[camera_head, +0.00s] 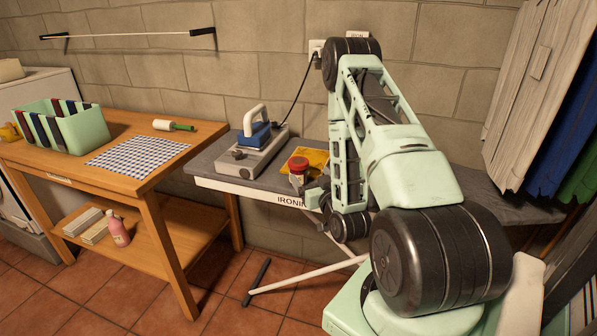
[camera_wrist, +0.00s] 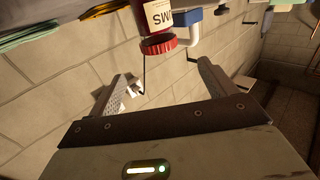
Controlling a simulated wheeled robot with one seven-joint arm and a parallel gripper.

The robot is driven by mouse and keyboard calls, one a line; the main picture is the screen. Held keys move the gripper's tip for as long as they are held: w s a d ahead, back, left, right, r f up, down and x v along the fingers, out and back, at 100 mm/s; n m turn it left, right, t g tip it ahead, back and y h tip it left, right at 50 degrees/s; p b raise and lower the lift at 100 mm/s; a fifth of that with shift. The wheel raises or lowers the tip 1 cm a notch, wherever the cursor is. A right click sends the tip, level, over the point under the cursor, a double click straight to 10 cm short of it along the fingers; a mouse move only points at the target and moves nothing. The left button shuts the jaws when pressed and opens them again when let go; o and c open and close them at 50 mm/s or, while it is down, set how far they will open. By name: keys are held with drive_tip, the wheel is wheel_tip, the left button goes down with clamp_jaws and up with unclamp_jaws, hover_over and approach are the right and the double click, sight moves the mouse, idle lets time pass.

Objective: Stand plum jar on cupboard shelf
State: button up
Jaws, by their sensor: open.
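The plum jar (camera_head: 297,178), with a red lid and a pale label, stands upright on the grey ironing board (camera_head: 222,173), in front of a yellow cloth. In the wrist view the jar (camera_wrist: 159,18) appears upside down at the top, with its ridged red lid and a label ending in "MS". My gripper (camera_wrist: 167,88) is open and empty, its two fingers spread. The jar lies beyond the fingertips, not between them. In the head view my gripper (camera_head: 317,194) is close beside the jar, partly hidden by my arm. I cannot clearly make out a cupboard shelf.
A blue iron (camera_head: 256,135) on a grey stand is left of the jar, with its cord running to the wall socket. A wooden table (camera_head: 150,178) at left holds a green bin (camera_head: 62,128) and checked cloth. A weathered white wooden panel (camera_head: 525,85) stands at right.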

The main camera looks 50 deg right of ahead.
sight(296, 158)
drive_tip(key=p+x, duration=0.7)
drive_tip(key=x, duration=0.4)
drive_tip(key=shift+w+d+f+p, duration=0.1)
drive_tip(key=shift+w+d+p, duration=0.1)
drive_tip(key=shift+w+p, duration=0.1)
drive_tip(key=shift+w+d+f, duration=0.15)
drive_tip(key=shift+w+d, duration=0.05)
drive_tip(key=shift+w, duration=0.15)
drive_tip(key=c, duration=1.2)
drive_tip(key=shift+c, duration=0.6)
drive_tip(key=shift+r, duration=0.2)
